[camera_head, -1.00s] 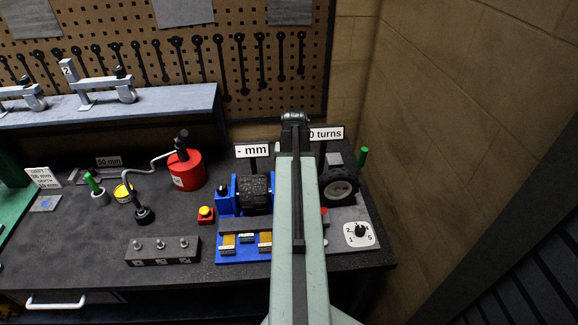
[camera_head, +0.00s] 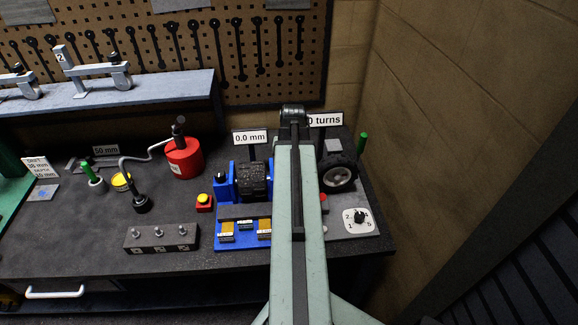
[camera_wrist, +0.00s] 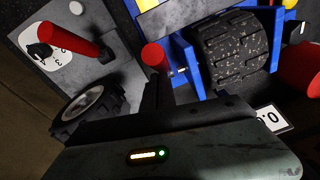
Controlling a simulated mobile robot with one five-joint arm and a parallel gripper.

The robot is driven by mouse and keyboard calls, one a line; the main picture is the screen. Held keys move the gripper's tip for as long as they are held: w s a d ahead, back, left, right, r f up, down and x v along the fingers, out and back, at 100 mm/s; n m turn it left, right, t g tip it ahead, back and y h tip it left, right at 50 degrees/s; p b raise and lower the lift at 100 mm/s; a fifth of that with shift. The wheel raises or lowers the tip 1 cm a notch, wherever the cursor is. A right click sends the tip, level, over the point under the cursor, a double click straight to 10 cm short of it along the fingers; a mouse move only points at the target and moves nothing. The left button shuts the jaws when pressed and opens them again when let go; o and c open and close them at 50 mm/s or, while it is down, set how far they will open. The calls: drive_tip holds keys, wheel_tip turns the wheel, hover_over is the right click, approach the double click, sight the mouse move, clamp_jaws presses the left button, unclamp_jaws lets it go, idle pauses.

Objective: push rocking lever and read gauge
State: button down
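The gauge sign (camera_head: 250,137) reads 0.0 mm in the head view. It stands behind the blue frame (camera_head: 226,190) with the black treaded roller (camera_head: 255,180). Part of the sign shows tilted in the wrist view (camera_wrist: 272,118). A red-ended handle (camera_wrist: 153,57) stands beside the blue frame, and a longer red handle (camera_wrist: 75,32) leans near the numbered dial (camera_wrist: 45,50). I cannot tell which is the rocking lever. My gripper (camera_wrist: 157,80) appears shut, its dark fingers close to the first red handle; contact is unclear. In the head view my arm hides the gripper.
A turns sign (camera_head: 325,119), partly covered by my arm, stands over a black wheel (camera_head: 338,175). A green handle (camera_head: 362,143) is at the right. A red canister (camera_head: 184,157), a yellow-topped button (camera_head: 204,201) and a grey block (camera_head: 160,237) stand left. The wall closes off the right.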

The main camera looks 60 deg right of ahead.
wheel_tip(320, 180, up, 12)
drive_tip(key=s+p, duration=0.1)
drive_tip(key=p, duration=1.1)
drive_tip(key=shift+s+d+f, duration=0.15)
drive_tip(key=shift+d, duration=0.05)
drive_tip(key=shift+f, duration=0.1)
